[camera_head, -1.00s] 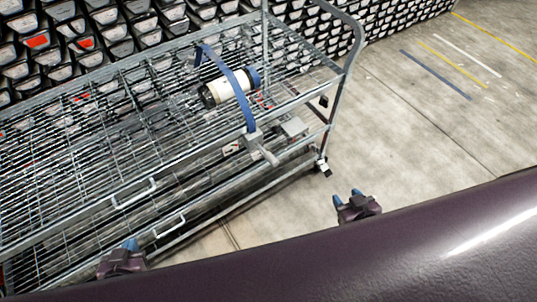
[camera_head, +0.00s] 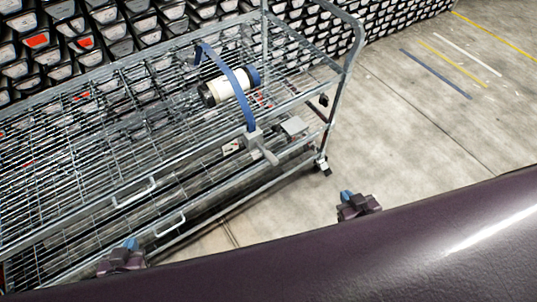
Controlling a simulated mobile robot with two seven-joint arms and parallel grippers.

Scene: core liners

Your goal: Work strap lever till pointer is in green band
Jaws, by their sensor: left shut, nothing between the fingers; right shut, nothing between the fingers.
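A blue strap (camera_head: 236,75) arches over a cream cylinder (camera_head: 227,91) with a black end and a blue end, lying on the wire shelf of a cart. The strap runs down to a grey ratchet with a lever (camera_head: 266,152) at the cart's front edge. A small grey plate (camera_head: 293,125) sits right of the ratchet. I cannot make out a pointer or green band at this size. My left gripper (camera_head: 130,243) is shut and empty below the cart's front left. My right gripper (camera_head: 346,195) is shut and empty over the floor, below and right of the lever, apart from it.
The metal wire cart (camera_head: 75,190) fills the left, with handles on its front side and an upright end frame (camera_head: 347,75). Racks of dark bins (camera_head: 110,30) stand behind. The concrete floor (camera_head: 430,130) at right is clear, with painted lines.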

